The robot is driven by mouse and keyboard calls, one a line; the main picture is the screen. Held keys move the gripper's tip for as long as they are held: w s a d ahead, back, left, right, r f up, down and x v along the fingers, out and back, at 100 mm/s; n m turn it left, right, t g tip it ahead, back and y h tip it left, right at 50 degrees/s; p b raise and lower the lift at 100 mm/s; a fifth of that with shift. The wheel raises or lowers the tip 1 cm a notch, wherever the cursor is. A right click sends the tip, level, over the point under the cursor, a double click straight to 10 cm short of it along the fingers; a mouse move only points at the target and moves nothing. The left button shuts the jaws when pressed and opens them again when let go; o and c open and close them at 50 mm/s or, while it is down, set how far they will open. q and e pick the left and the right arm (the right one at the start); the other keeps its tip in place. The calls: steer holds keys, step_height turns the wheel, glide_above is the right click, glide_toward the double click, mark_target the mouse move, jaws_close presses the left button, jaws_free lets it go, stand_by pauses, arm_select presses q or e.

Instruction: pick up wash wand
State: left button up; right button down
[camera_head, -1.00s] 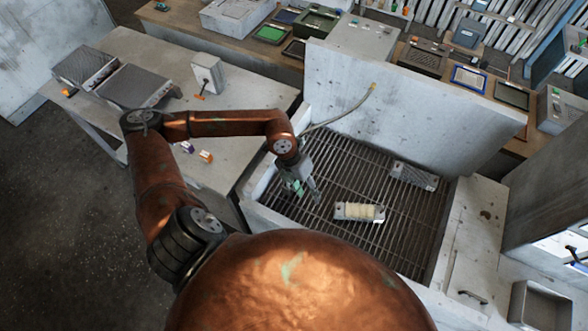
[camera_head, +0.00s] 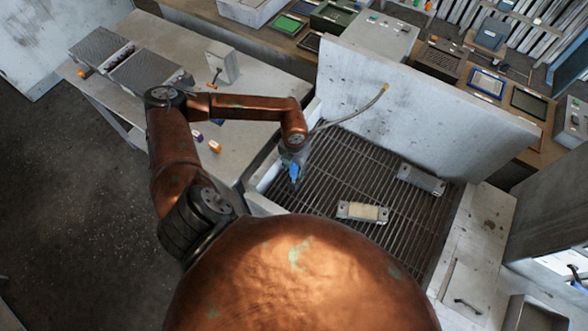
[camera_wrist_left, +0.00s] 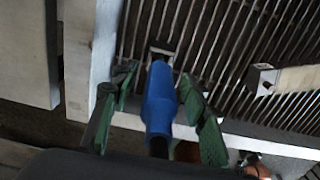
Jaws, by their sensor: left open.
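The wash wand (camera_wrist_left: 160,105) shows in the left wrist view as a blue body with a dark shaft below it. It lies between the green fingers of my left gripper (camera_wrist_left: 158,78), which stand apart on either side; I see no clear contact. In the head view my left gripper (camera_head: 292,165) is over the left side of the grated basin, with a patch of blue (camera_head: 294,171) at its tips. The wand's lower end is hidden in the wrist view. My right gripper is in neither view.
The basin's grate (camera_head: 340,170) holds a pale-topped block (camera_head: 362,212) and a grey metal part (camera_head: 421,180). A tall back panel (camera_head: 420,100) stands behind it, with a hose (camera_head: 350,116) in front. A table (camera_head: 250,105) with finned boxes stands left.

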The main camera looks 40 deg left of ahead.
arm_select(q)
steer(key=shift+s+f, duration=0.1)
steer(key=shift+f, duration=0.7)
steer(key=shift+c, duration=0.2)
jaws_close()
